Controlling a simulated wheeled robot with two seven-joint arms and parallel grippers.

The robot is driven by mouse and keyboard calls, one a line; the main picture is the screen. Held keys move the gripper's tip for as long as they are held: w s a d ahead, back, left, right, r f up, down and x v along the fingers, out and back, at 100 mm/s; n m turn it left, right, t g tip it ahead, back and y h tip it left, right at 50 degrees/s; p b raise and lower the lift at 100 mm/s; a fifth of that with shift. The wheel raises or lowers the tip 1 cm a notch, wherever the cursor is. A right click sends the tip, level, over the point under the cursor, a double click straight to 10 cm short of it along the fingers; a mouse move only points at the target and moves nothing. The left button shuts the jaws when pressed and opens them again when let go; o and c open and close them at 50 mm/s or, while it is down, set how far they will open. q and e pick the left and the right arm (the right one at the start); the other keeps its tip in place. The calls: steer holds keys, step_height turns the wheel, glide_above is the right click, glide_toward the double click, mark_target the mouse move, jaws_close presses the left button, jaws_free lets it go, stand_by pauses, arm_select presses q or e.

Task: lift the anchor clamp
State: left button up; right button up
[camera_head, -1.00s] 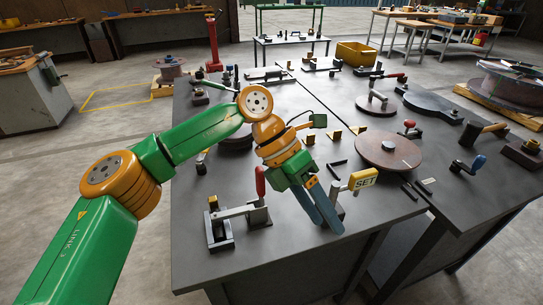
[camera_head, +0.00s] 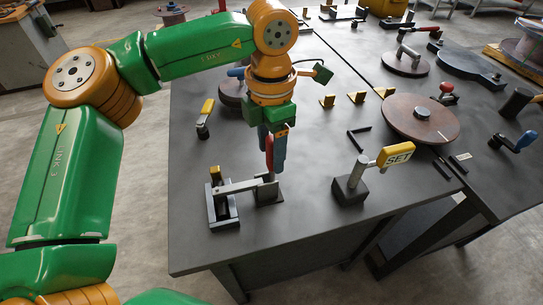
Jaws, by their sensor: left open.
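What I take to be the anchor clamp is a dark steel clamp at the table's front left corner. It has a slotted base (camera_head: 221,212), a grey bar (camera_head: 240,187) running to a small block (camera_head: 268,194), and an upright red handle (camera_head: 270,152). My left gripper (camera_head: 274,160) is open and points down at the red handle. Its blue-grey fingers overlap the handle in the picture, and I cannot tell whether they touch it. Part of the handle is hidden by the gripper. My right gripper is not in view.
A post with a yellow SET lever (camera_head: 397,154) stands right of the clamp. A brown reel disc (camera_head: 422,118) lies further right. A yellow-handled piece (camera_head: 205,112) stands behind the clamp. The dark table (camera_head: 310,225) is clear at the front edge.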

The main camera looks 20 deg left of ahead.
arm_select(q)
step_height(320, 180, down, 2)
steer(key=shift+w+f, duration=0.1)
steer(key=shift+f, duration=0.05)
jaws_close()
stand_by(1.4)
